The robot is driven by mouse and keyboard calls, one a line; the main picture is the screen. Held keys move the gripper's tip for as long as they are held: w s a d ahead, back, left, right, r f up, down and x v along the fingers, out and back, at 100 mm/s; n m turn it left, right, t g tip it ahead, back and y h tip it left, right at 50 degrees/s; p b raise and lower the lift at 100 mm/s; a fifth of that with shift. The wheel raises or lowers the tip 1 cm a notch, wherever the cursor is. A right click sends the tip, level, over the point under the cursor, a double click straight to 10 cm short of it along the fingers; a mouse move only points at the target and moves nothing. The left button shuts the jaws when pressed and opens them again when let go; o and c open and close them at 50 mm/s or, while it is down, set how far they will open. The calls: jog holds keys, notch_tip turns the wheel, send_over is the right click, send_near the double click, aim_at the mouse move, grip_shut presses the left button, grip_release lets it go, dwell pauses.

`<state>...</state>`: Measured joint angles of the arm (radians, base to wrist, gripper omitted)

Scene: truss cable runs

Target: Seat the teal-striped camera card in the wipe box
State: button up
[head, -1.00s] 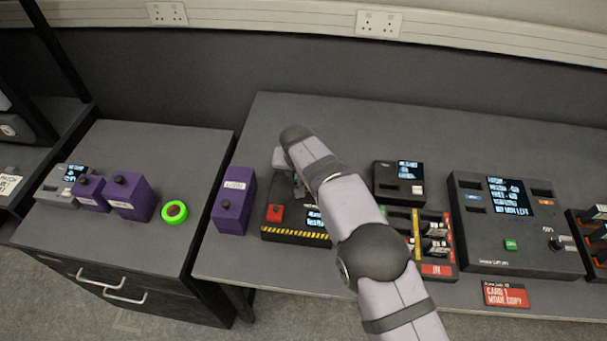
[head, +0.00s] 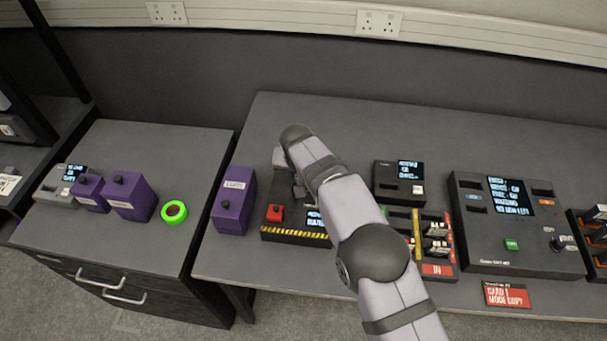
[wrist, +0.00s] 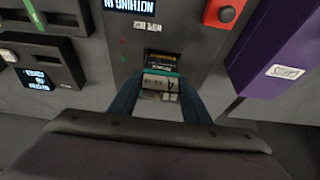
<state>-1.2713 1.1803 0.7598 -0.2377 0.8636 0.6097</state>
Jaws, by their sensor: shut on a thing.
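The wipe box (head: 268,233) is a dark box with a red button and a yellow-black striped front edge. In the wrist view its face (wrist: 125,62) shows a slot and a lit display reading "NOTHING IN". My gripper (wrist: 160,90) is shut on the teal-striped camera card (wrist: 157,83), which has a pale label and a teal band at its far end. The card's far end is at the slot mouth; I cannot tell whether any of it is inside. In the head view my gripper (head: 299,190) is over the back of the wipe box, and the card is hidden.
A purple box (head: 233,203) stands close left of the wipe box. A small display unit (head: 399,185), a card rack (head: 437,270) and a large console (head: 515,240) stand to the right. A green tape roll (head: 174,212) lies on the left cabinet.

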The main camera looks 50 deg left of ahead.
jog(key=shift+f+b, duration=1.5)
jog(key=shift+f, duration=0.05)
dwell(2.0)
dwell(0.4)
jog(key=o, duration=1.5)
jog(key=shift+c, duration=0.2)
jog(key=shift+r, duration=0.1)
jog(key=shift+r+p, duration=2.25)
jog(key=shift+r, duration=1.4)
